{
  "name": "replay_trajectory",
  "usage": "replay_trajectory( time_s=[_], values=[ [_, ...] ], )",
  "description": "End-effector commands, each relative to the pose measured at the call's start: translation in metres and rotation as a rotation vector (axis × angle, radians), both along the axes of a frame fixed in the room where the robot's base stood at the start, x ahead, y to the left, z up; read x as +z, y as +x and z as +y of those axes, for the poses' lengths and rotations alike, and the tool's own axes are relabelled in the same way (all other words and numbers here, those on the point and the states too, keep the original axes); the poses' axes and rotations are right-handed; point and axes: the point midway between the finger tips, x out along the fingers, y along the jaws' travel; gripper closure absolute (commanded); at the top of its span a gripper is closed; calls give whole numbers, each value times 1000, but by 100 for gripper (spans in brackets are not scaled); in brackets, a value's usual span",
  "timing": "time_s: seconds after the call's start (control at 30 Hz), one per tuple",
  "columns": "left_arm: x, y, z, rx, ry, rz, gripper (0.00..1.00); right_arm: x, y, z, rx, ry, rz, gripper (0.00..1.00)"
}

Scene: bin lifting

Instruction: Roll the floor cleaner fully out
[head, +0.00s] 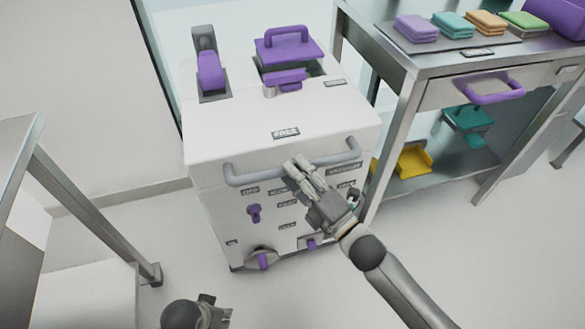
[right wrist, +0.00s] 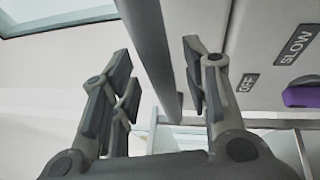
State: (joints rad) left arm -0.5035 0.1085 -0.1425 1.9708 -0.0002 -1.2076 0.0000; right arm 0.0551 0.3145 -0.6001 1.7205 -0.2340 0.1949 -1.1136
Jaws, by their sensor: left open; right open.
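The floor cleaner (head: 235,130) is a white box on the floor with a grey bar handle (head: 247,177) across its front, a "FREE" label, purple controls and purple-marked casters. My right gripper (head: 298,168) is at the middle of the handle, with its fingers open. In the right wrist view, the handle (right wrist: 152,40) runs between the spread fingers of my right gripper (right wrist: 158,75); I cannot tell if they touch it. My left gripper (head: 218,314) is low at the bottom edge, open, empty and away from the cleaner, partly cut off.
A metal table (head: 440,62) with folded cloths (head: 417,28) and a purple-handled drawer stands close on the cleaner's right. A yellow tray (head: 405,162) lies on its lower shelf. Another metal table (head: 85,200) is at left. The floor in front of the cleaner is clear.

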Motion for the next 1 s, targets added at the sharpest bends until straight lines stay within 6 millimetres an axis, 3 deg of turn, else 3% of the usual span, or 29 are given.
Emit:
replay_trajectory(
  time_s=[0.2, 0.47, 0.8, 1.0],
  values=[
    [3, 0, 0, 0, 0, -1, 56, 3, 11, 10, 0, -1, 1, 57],
    [4, -1, 0, 0, 1, 3, 56, 3, 12, 11, 0, -1, 1, 57],
    [4, 0, 0, 1, 0, -1, 56, 2, 12, 10, 0, -1, 1, 99],
    [4, 0, 0, 1, -1, -2, 56, 2, 12, 10, 0, -1, 2, 100]
  ],
)
